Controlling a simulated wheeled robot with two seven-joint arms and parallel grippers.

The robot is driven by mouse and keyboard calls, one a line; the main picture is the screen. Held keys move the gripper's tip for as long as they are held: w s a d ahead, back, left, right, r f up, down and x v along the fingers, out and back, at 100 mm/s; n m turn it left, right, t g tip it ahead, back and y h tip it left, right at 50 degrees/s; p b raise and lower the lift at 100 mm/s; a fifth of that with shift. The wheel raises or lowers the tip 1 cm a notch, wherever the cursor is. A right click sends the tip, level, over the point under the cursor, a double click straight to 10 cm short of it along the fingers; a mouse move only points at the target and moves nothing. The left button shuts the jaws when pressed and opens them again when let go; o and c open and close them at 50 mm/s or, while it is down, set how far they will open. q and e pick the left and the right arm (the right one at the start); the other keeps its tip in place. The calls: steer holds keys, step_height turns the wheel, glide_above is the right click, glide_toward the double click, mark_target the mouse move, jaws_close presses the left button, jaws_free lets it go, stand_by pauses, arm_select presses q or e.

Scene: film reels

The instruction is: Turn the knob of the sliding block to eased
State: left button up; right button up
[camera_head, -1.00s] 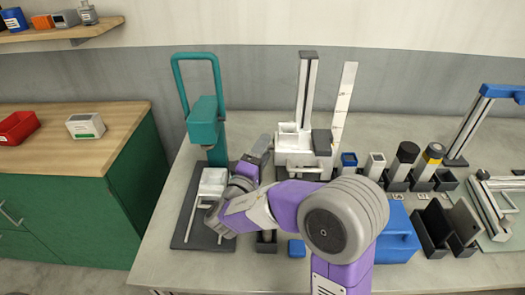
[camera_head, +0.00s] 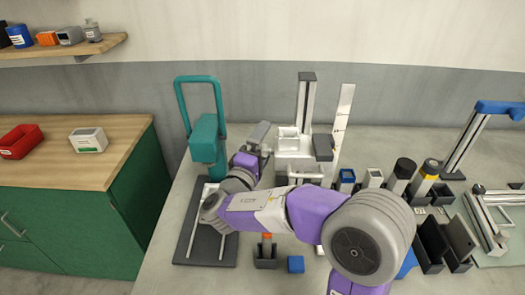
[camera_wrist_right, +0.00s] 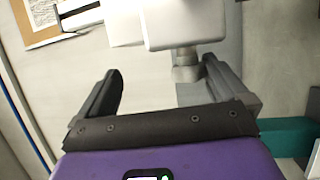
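The upright slide (camera_head: 306,100) stands at the back middle of the bench, with a white tray-like block (camera_head: 294,141) and a dark grey box-shaped part (camera_head: 323,147) low on it. My right gripper (camera_head: 262,133) is just left of this block in the head view. In the right wrist view the gripper (camera_wrist_right: 165,80) has its two dark fingers wide apart. A short grey round knob (camera_wrist_right: 187,66) under a white block (camera_wrist_right: 185,22) shows between them, nearer the right finger. I cannot tell if they touch. The knob's marking is not readable. My left gripper is not in view.
A teal press (camera_head: 207,138) stands left of my right forearm, close to it. A white ruler (camera_head: 342,118) stands right of the slide. Several small holders and bottles (camera_head: 403,172) stand farther right. A blue cube (camera_head: 296,264) lies in front of my arm.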

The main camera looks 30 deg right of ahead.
step_height(320, 180, up, 3)
steer(key=shift+s+a+f+h, duration=0.1)
steer(key=shift+h, duration=0.2)
steer(key=shift+f, duration=0.3)
steer(key=shift+c, duration=0.5)
steer(key=shift+a+f, duration=0.1)
steer(key=shift+a, duration=0.05)
steer(key=shift+c, duration=0.6)
steer(key=shift+s+a+f+b, duration=0.5)
steer(key=shift+s+a+b, duration=0.2)
steer(key=shift+b, duration=0.2)
steer(key=shift+c, duration=0.2)
steer(key=s+a+f+b, duration=0.2)
steer(key=s+a+f, duration=0.1)
steer(key=a, duration=0.1)
steer(key=shift+a+f, duration=0.3)
steer(key=shift+a, duration=0.05)
steer(key=s+a, duration=0.1)
steer(key=s+f, duration=0.1)
steer(key=s, duration=0.1)
steer(key=s+a+f, duration=0.1)
steer(key=shift+s+a, duration=0.2)
steer(key=shift+a, duration=0.15)
